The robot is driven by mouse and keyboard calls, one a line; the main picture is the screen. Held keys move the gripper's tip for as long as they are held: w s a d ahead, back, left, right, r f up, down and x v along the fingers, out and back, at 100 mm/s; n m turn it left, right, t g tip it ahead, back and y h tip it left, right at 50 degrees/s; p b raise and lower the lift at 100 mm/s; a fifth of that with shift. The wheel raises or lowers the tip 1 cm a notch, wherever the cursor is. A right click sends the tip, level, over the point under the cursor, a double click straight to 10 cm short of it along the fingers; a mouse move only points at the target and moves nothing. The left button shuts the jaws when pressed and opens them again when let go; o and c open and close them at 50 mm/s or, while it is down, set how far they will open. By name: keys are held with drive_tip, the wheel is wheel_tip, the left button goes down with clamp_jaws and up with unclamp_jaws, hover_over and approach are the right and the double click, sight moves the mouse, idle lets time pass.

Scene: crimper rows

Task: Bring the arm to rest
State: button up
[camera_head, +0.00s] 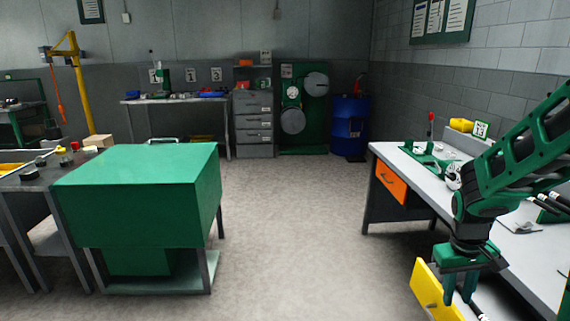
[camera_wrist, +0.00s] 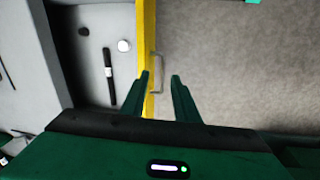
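My gripper (camera_head: 460,288) hangs pointing down at the right of the head view, by the front edge of the right-hand bench. In the wrist view my gripper (camera_wrist: 160,78) has its two green fingers apart, with a gap between the tips and nothing held. A yellow drawer (camera_head: 435,292) stands pulled out beside the fingers. In the wrist view the drawer's yellow front (camera_wrist: 146,40) and its handle (camera_wrist: 157,75) show beyond and between the fingertips. I cannot tell whether a finger touches the drawer.
The right-hand bench (camera_head: 520,250) carries small parts and has an orange drawer (camera_head: 391,183). A dark rod (camera_wrist: 109,78) and a white round piece (camera_wrist: 124,46) lie in the open drawer. A green-covered block (camera_head: 140,195) stands left. The floor (camera_head: 290,220) between is clear.

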drive_tip(key=s+a+r+m+y, duration=0.1)
drive_tip(key=s+r+m, duration=0.1)
drive_tip(key=s+r, duration=0.3)
drive_tip(key=s+a+r+m+y, duration=0.1)
drive_tip(key=s+r+m, duration=0.2)
drive_tip(key=s, duration=1.1)
wheel_tip(320, 180, up, 2)
drive_tip(key=shift+s+a+r, duration=0.1)
drive_tip(key=shift+s+a, duration=0.2)
drive_tip(key=shift+a, duration=0.05)
drive_tip(key=shift+w+f, duration=0.25)
drive_tip(key=shift+w, duration=0.4)
drive_tip(key=shift+d, duration=0.1)
